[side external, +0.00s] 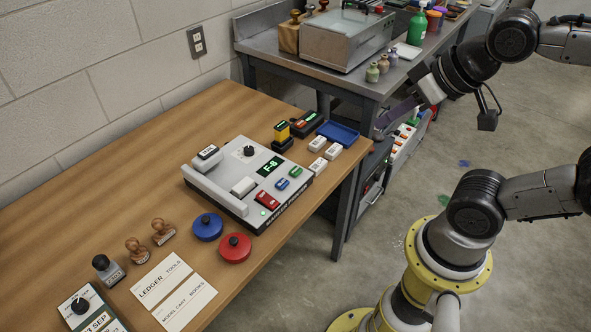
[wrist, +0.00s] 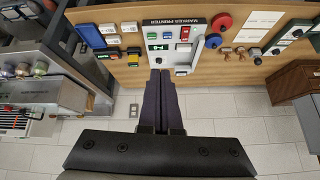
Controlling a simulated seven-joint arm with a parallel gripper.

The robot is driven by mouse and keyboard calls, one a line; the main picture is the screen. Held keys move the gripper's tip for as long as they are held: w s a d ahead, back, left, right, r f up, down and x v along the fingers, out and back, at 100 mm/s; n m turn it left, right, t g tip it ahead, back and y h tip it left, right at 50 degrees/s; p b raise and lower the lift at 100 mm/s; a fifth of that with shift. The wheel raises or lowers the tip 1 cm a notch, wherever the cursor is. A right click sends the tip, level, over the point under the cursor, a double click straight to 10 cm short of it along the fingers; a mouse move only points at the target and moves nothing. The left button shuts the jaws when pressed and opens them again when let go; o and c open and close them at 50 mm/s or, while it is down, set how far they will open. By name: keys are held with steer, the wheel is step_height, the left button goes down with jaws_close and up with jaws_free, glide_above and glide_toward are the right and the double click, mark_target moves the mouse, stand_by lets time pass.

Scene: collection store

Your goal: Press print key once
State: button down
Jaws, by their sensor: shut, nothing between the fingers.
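The marker printer (side external: 222,193) is a light grey machine on the wooden table, with a green display (side external: 270,166) that appears to read F-8. Its front panel has a red key (side external: 267,201), a blue key (side external: 282,184) and a green key (side external: 296,171); their lettering is too small to read. In the wrist view the red key (wrist: 185,33), blue key (wrist: 167,35) and green key (wrist: 152,35) lie beyond my fingertips. My gripper (side external: 382,126) is shut and empty, off the table's right end and apart from the printer. It also shows in the wrist view (wrist: 160,72).
Blue and red round pads (side external: 207,227) and wooden-handled stamps (side external: 162,232) lie in front of the printer. White blocks (side external: 317,144) and a blue tray (side external: 338,133) lie behind it. A metal bench (side external: 400,72) stands beyond. Open floor lies right of the table.

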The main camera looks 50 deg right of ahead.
steer(key=w+d+r+m+t, duration=0.2)
steer(key=w+r+m+t, duration=0.1)
steer(key=w, duration=0.5)
steer(key=m+g+y, duration=0.1)
steer(key=m, duration=0.2)
glide_above(299, 173)
step_height(299, 173, down, 20)
steer(key=r, duration=0.1)
steer(key=shift+f, duration=0.25)
steer(key=shift+f, duration=0.1)
steer(key=shift+f, duration=4.3)
steer(key=shift+f, duration=0.1)
steer(key=shift+f, duration=0.3)
